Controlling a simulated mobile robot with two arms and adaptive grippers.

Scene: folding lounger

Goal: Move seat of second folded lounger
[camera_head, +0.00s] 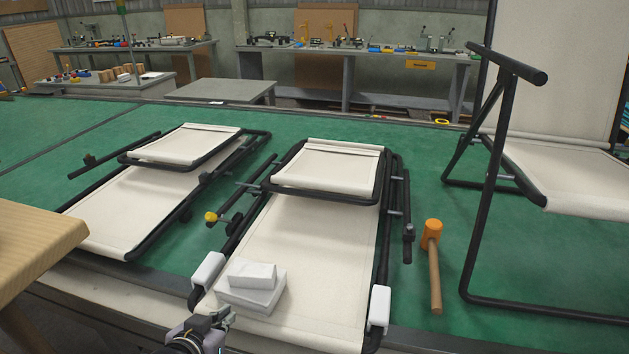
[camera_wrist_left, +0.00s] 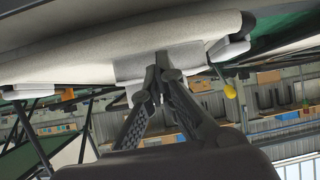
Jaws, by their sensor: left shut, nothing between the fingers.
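Two folded loungers with cream fabric and black tube frames lie on the green bench. The middle lounger (camera_head: 290,250) has its seat (camera_head: 328,166) folded over its far end. The left lounger (camera_head: 125,205) has its seat (camera_head: 188,143) lying the same way. Which one counts as second, I cannot tell. My left gripper (camera_head: 222,316) is at the near left corner of the middle lounger, beside two stacked white blocks (camera_head: 250,296). In the left wrist view, its fingers (camera_wrist_left: 160,72) are together and empty in front of a white block (camera_wrist_left: 135,68). Contact is unclear. My right gripper is out of view.
An orange mallet (camera_head: 432,240) lies right of the middle lounger. An unfolded lounger (camera_head: 575,175) stands at the right. A wooden board (camera_head: 35,245) juts in at the left. White pads (camera_head: 379,305) sit on the near frame corners. Green bench surface shows between the loungers.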

